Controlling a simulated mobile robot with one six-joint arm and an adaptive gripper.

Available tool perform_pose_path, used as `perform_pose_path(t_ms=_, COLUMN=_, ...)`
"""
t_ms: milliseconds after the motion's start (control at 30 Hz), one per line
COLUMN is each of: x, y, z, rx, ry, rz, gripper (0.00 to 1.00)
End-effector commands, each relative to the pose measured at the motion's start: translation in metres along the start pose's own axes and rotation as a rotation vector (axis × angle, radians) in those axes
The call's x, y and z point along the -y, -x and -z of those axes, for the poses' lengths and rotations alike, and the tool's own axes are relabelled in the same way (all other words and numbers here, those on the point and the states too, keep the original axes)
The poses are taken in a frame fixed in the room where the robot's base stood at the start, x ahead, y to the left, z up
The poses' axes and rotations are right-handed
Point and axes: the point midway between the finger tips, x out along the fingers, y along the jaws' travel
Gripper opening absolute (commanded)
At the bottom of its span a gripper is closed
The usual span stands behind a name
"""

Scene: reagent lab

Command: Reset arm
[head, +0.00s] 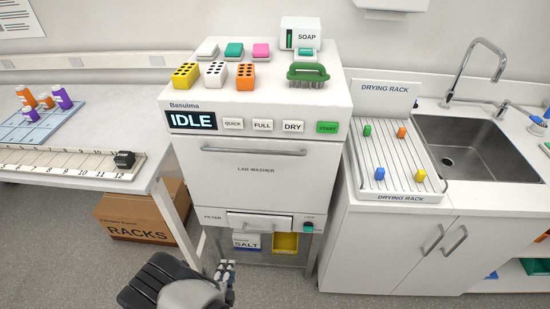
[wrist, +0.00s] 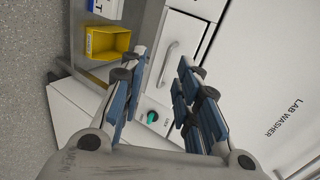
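My gripper (wrist: 152,88) is open and empty in the wrist view, its two blue-padded fingers well apart. In the head view my arm comes up from the bottom edge, and the gripper (head: 226,272) is low in front of the lab washer (head: 250,180), left of the salt box. The washer's display reads IDLE and its door looks shut. The filter drawer (head: 260,221) is under the door, with a teal knob (head: 308,227) at its right. The knob (wrist: 152,117) also shows between the fingers in the wrist view; I cannot tell any contact.
A yellow bin (head: 285,243) and a salt box (head: 247,241) sit below the washer. A racks carton (head: 140,220) is under the left bench (head: 70,168). A drying rack (head: 392,165) and sink (head: 485,150) are at the right. The grey floor in front is clear.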

Motion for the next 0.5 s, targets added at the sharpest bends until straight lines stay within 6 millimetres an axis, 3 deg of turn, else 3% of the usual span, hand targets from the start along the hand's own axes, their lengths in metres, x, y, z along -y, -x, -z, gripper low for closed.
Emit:
perform_pose_path(t_ms=100, x=0.053, y=-0.006, z=-0.024, rx=0.042, ry=0.018, rz=-0.088, gripper=0.3)
perform_pose_path(t_ms=233, x=0.117, y=-0.006, z=-0.038, rx=0.121, ry=0.083, rz=-0.186, gripper=0.3)
perform_pose_path(t_ms=367, x=0.183, y=0.004, z=-0.037, rx=0.215, ry=0.17, rz=-0.251, gripper=0.3)
perform_pose_path(t_ms=500, x=0.253, y=0.025, z=-0.019, rx=0.318, ry=0.287, rz=-0.287, gripper=0.3)
